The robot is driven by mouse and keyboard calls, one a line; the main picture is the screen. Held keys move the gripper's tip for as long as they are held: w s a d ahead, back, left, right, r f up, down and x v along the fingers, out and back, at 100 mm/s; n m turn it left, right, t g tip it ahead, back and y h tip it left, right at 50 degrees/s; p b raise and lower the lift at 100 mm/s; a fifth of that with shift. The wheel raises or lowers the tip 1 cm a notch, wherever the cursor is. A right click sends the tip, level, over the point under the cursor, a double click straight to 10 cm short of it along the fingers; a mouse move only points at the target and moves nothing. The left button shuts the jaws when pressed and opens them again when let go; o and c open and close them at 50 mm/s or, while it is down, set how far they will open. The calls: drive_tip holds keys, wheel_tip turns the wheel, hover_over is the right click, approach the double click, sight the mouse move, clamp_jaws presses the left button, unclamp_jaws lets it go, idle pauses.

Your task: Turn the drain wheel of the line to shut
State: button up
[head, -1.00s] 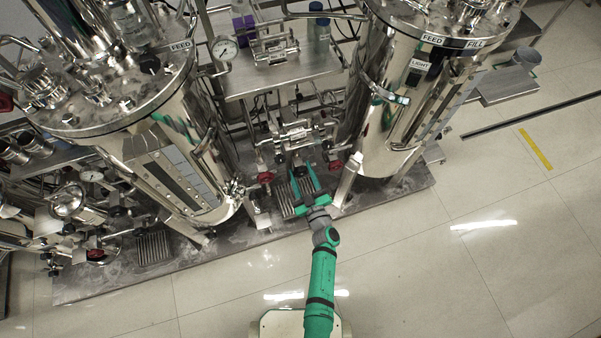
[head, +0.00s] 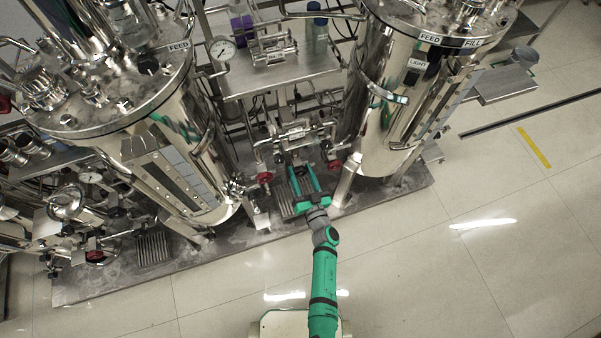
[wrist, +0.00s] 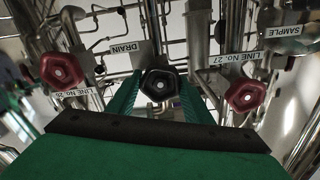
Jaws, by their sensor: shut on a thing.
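The drain wheel (wrist: 159,84) is a small black lobed handwheel in the middle of the wrist view, beside an upside-down tag (wrist: 123,48) reading DRAIN. My gripper (wrist: 160,92) has its green fingers on both sides of this wheel and is shut on it. In the head view, my gripper (head: 302,174) reaches in low between the two steel tanks, and the wheel is a small dark spot between its fingers. The finger contact faces are partly hidden.
Red handwheels flank the black one: LINE No. 26 (wrist: 62,70) on the left, its number hard to read, and LINE No. 27 (wrist: 246,95) on the right. A SAMPLE tag (wrist: 284,31) is farther right. Steel tanks (head: 392,125) (head: 180,160) stand close on both sides. Open floor (head: 430,260) lies in front.

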drive_tip(key=shift+s+f, duration=0.1)
idle(0.4)
drive_tip(key=o, duration=0.9)
drive_tip(key=shift+o, duration=0.6)
drive_tip(key=v, duration=1)
drive_tip(key=shift+s+d, duration=0.15)
drive_tip(key=shift+s, duration=0.2)
